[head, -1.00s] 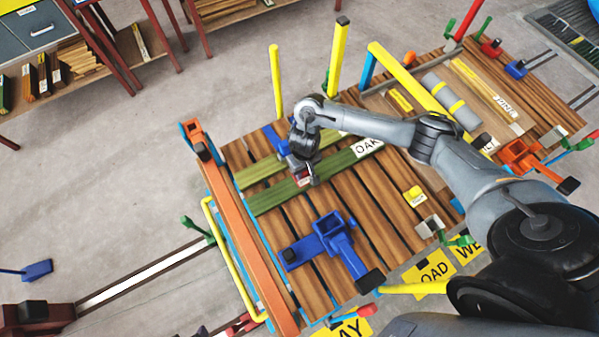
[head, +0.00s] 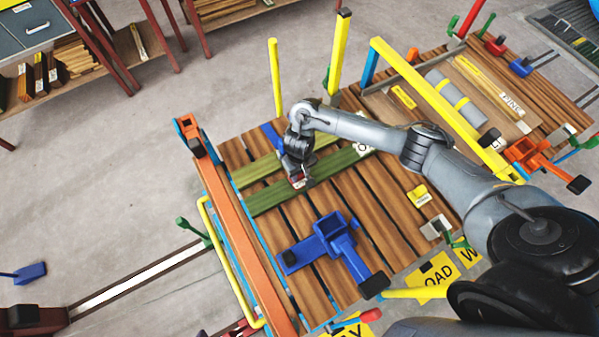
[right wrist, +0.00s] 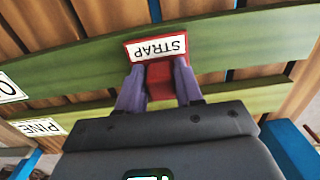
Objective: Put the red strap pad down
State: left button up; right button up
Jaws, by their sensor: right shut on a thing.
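The red strap pad (right wrist: 160,72) has a white label reading STRAP and shows in the right wrist view between my right gripper's fingers. My right gripper (right wrist: 159,86) is shut on it. In the head view my right gripper (head: 299,184) is over the nearer green plank (head: 270,198), with the red pad (head: 297,182) just visible at its tip. The pad overlaps this plank in both views; I cannot tell whether it touches the plank or hangs just above it. My left gripper is not in view.
A second green plank (head: 252,173) lies behind. A blue clamp-like fixture (head: 335,240) stands on the brown boards in front. An orange beam (head: 245,240) runs along the left edge, and yellow posts (head: 275,80) rise at the back. A small yellow block (head: 419,195) sits to the right.

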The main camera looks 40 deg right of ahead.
jog(key=shift+f, duration=0.1)
jog(key=o, duration=1)
notch_tip(320, 180, up, 10)
jog(key=p, duration=0.7)
jog(key=shift+r+p, duration=0.2)
jog(key=shift+p, duration=0.15)
jog(key=shift+r+p, duration=0.6)
jog(key=shift+r, duration=0.3)
